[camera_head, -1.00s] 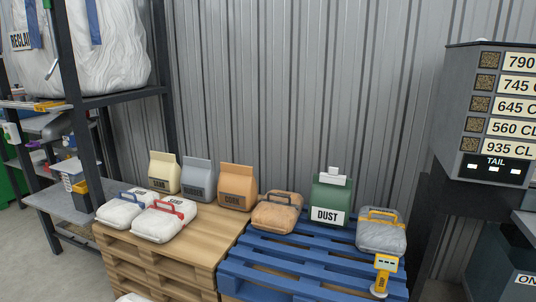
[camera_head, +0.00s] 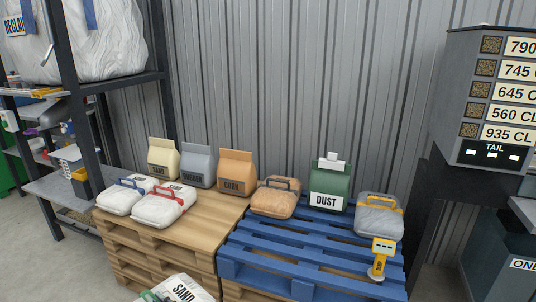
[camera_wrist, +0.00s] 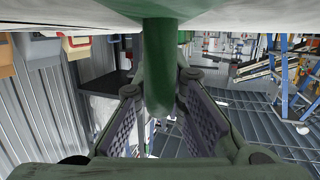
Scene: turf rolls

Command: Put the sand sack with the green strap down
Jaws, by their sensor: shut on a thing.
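The sand sack with the green strap (camera_head: 188,287) is white and shows only in part at the bottom edge of the head view, in front of the wooden pallet. In the wrist view its pale body (camera_wrist: 235,14) fills the top edge. Its green strap (camera_wrist: 159,60) passes between the fingers of my gripper (camera_wrist: 160,110). My gripper is shut on this strap. The gripper itself is outside the head view, and the sack's underside is hidden.
The wooden pallet stack (camera_head: 160,238) bears white sacks with a blue handle (camera_head: 122,197) and a red handle (camera_head: 164,205), and several paper bags behind. The blue pallet (camera_head: 290,262) bears a brown sack (camera_head: 275,197), a green DUST bag (camera_head: 329,185), a grey sack (camera_head: 380,217) and a yellow device (camera_head: 381,258).

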